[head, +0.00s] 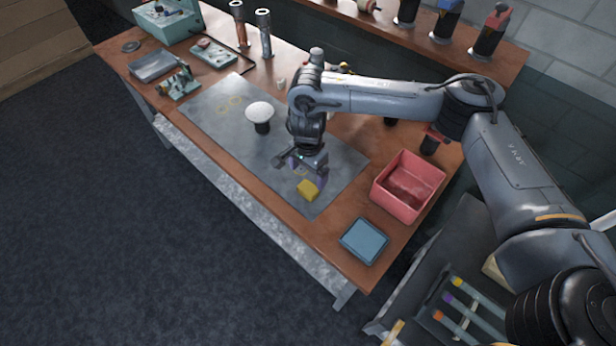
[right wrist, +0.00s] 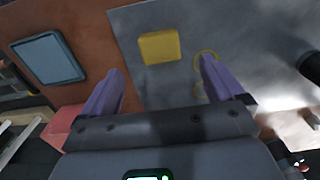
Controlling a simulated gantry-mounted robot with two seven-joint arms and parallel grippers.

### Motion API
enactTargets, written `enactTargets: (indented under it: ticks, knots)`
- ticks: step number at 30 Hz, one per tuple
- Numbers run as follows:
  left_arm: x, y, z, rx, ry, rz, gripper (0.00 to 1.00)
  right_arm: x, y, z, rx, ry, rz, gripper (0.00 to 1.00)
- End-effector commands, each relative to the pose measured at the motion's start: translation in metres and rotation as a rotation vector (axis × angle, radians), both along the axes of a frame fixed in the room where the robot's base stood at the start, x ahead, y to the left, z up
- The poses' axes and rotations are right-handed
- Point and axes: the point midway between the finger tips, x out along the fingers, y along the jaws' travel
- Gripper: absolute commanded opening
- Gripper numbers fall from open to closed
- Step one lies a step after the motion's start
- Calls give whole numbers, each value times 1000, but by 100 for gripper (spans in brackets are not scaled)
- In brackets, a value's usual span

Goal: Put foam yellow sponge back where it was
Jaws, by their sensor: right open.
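The yellow foam sponge (head: 308,190) lies on the grey mat (head: 219,121) near the mat's right end. In the right wrist view the sponge (right wrist: 160,47) lies ahead of the fingers, apart from them, beside yellow ring marks (right wrist: 206,60) on the mat. My right gripper (head: 308,170) hangs above the mat just behind the sponge. Its purple fingers (right wrist: 158,85) are spread and nothing is between them. My left gripper is not in view.
A red bin (head: 432,172) and a blue tray (head: 364,241) stand at the table's right end. A white mushroom-shaped object (head: 260,113) stands on the mat to the left of my gripper. Tools and boxes fill the table's far left. The mat's front part is clear.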

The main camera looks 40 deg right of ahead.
Motion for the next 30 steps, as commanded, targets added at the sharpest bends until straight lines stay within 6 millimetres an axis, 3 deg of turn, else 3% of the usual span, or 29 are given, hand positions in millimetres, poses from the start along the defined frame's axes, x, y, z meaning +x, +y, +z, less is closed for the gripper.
enactTargets:
  ticks: [3,9,13,16,20,24,27,30]
  knots:
    - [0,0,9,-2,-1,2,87,1,-1,21,-1,-2,0,95]
    - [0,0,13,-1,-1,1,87,0,-1,36,-1,0,0,95]
    - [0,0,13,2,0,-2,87,0,7,34,7,-5,-5,95]
    - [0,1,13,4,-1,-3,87,-1,30,20,31,-24,-24,95]
    - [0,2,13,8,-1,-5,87,-6,91,-10,115,-73,-102,95]
    - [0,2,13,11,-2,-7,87,-25,189,-38,304,-121,-300,95]
    - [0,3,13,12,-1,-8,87,-44,260,-40,486,-118,-531,95]
    - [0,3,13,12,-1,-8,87,-62,315,-29,669,-65,-820,95]
